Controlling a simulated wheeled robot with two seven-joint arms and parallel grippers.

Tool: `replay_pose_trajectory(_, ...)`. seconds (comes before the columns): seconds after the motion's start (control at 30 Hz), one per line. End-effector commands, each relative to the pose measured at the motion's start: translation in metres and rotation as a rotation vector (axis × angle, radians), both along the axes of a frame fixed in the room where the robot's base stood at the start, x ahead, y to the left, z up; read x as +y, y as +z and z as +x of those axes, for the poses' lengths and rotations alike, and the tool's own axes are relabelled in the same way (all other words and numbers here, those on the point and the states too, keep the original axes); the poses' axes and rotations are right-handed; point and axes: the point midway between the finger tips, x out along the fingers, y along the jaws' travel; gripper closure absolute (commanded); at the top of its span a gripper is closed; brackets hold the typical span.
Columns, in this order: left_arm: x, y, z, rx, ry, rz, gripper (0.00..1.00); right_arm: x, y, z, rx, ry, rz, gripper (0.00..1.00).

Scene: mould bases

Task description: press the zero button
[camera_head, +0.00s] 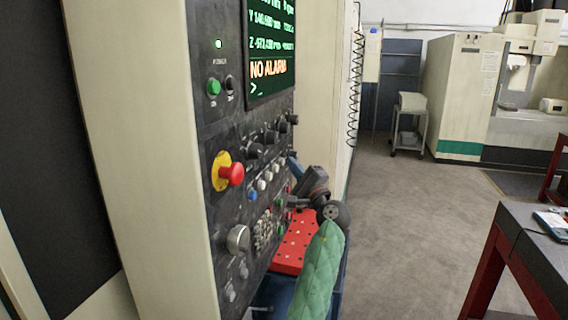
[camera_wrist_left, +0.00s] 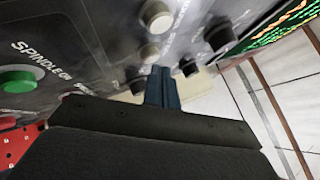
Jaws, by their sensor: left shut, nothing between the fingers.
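The dark control panel (camera_head: 225,130) of a machine fills the left of the head view. Its row of small buttons includes a blue button (camera_head: 253,195) and a white button (camera_head: 262,185); no label there reads clearly as zero. My left gripper (camera_head: 292,157) is shut and empty beside the panel's right part, its blue fingertips near the buttons. In the left wrist view, the shut blue fingers (camera_wrist_left: 163,80) point at the panel below two pale buttons, the nearer one (camera_wrist_left: 150,53) just beyond the tips. Contact cannot be told. My right gripper is out of view.
A red emergency knob (camera_head: 231,174) juts from the panel under the screen (camera_head: 270,45). A green spindle button (camera_wrist_left: 18,78) shows in the left wrist view. A red perforated tray (camera_head: 293,245) lies below my gripper. A dark table (camera_head: 520,245) stands right; the floor between is clear.

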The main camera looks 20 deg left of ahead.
Motion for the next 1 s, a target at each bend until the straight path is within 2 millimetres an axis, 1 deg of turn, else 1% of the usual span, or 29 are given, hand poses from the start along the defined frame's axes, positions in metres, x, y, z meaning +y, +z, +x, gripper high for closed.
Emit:
replay_pose_trajectory(0.6, 0.005, 0.0, 0.0, 0.0, 0.0, 0.0, 1.0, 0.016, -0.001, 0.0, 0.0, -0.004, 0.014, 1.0)
replay_pose_trajectory(0.83, 0.008, 0.0, 0.0, 0.0, 0.0, 0.0, 1.0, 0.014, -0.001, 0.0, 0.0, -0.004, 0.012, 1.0)
replay_pose_trajectory(1.0, 0.008, 0.0, 0.0, 0.0, 0.0, 0.0, 1.0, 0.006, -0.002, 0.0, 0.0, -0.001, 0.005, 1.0)
